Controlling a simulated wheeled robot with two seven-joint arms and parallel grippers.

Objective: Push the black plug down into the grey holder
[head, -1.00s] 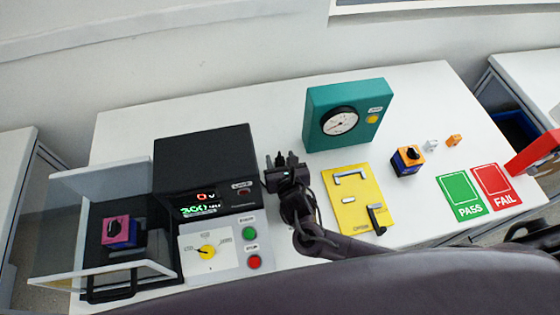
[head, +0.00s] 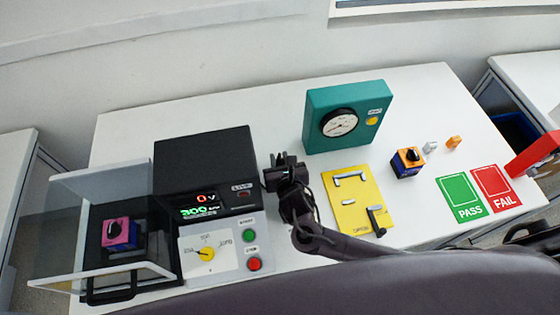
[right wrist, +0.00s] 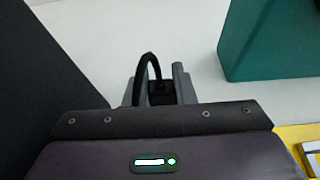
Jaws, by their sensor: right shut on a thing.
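My right gripper (head: 284,160) is over the white table, between the black tester and the teal gauge box. In the right wrist view, its grey fingers (right wrist: 158,90) are shut on the black plug (right wrist: 160,88). A black cable loop (right wrist: 149,66) arches up beside the plug. In the head view, the plug is too small and dark to tell apart from the gripper. I cannot make out the grey holder; the gripper may be hiding it. Whether the plug touches anything below is hidden. My left gripper is not in view.
The black tester (head: 205,160) stands close to the left of the gripper, and the teal gauge box (head: 345,115) to its right. A yellow plate (head: 345,215) with handles lies at the front right. An orange-and-blue switch (head: 408,162) stands farther right. The table behind the gripper is clear.

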